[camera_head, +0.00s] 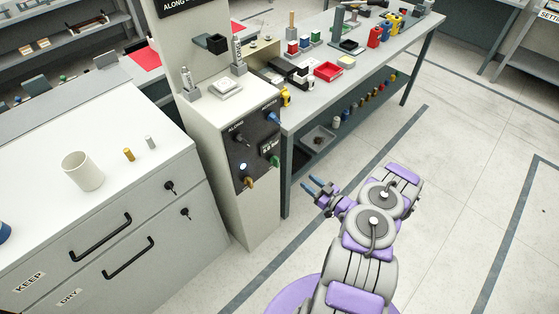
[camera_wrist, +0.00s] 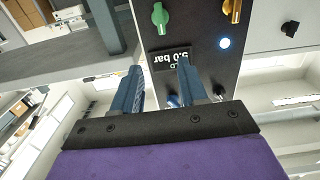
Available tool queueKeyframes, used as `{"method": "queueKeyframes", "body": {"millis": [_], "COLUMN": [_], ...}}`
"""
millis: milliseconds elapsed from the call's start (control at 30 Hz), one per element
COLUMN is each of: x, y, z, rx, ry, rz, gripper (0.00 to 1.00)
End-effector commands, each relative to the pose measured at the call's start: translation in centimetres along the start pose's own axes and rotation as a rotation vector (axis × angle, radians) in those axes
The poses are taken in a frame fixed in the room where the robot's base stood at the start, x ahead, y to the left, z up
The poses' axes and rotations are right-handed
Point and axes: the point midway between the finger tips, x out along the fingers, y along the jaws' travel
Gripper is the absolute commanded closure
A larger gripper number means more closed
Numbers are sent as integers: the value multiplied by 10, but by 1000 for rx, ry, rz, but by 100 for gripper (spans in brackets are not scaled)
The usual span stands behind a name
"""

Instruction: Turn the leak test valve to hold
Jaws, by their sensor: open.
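The control panel (camera_head: 257,150) is the dark face of a pale cabinet. It carries a black knob (camera_head: 240,138), a blue knob (camera_head: 272,117), a green knob (camera_head: 274,161) and a brass knob (camera_head: 249,182). A small display (camera_wrist: 172,60) reads 5.0 bar, upside down in the wrist view. The green knob (camera_wrist: 159,17) and brass knob (camera_wrist: 233,10) show there too, beside a lit lamp (camera_wrist: 225,43). I cannot read which knob is the leak test valve or its hold mark. My gripper (camera_head: 312,185) is open and empty, apart from the panel, to its lower right in the head view.
A white drawer cabinet (camera_head: 95,190) with a cream mug (camera_head: 82,171) stands at left. A workbench (camera_head: 350,72) with coloured parts extends behind the panel, its leg (camera_head: 286,170) close beside the panel. The floor at right is clear.

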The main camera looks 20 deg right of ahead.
Motion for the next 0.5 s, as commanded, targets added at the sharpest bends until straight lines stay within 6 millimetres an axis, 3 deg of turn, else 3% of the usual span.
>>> {"method": "queueKeyframes", "body": {"millis": [100,233,500], "x": [-2,9,60], "y": [-4,-5,-6], "z": [2,2,2], "rx": [10,10,8], "ry": [19,21,21], "rz": [-4,-6,-9], "gripper": [57,57,57]}}
